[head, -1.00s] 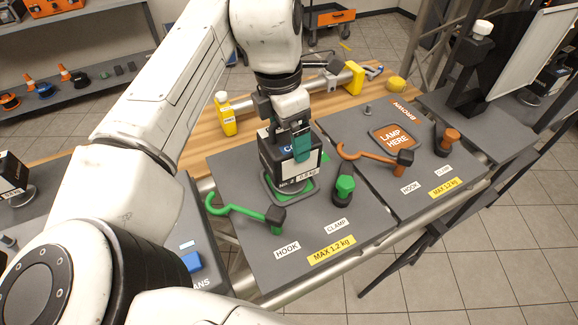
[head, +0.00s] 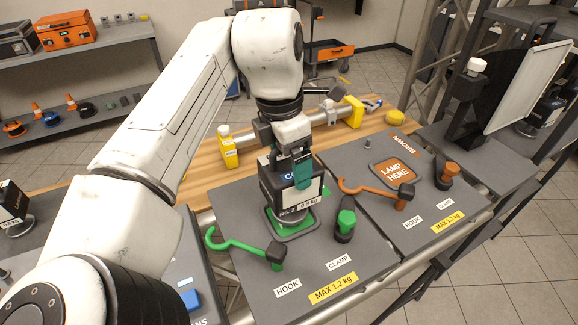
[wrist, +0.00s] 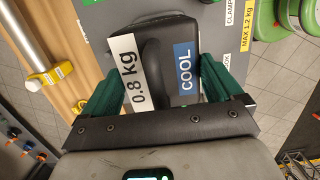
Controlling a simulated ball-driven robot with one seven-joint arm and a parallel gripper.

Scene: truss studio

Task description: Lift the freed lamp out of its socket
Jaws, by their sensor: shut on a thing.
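The lamp (head: 283,188) is a black box with a blue COOL label and a white 0.8 kg label. It shows close up in the wrist view (wrist: 160,45). My gripper (head: 302,172) is shut on it, with green fingers (wrist: 157,85) on either side. The lamp is upright over its socket (head: 292,236), a dark frame around a green pad on the grey panel. Green shows beneath the lamp; any gap is small. The green hook (head: 238,246) is swung out to the left. The green clamp (head: 345,222) stands clear to the right.
The neighbouring panel has an empty orange LAMP HERE pad (head: 392,171), an orange hook (head: 375,190) and an orange clamp (head: 447,174). A white board (head: 525,88) stands at right.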

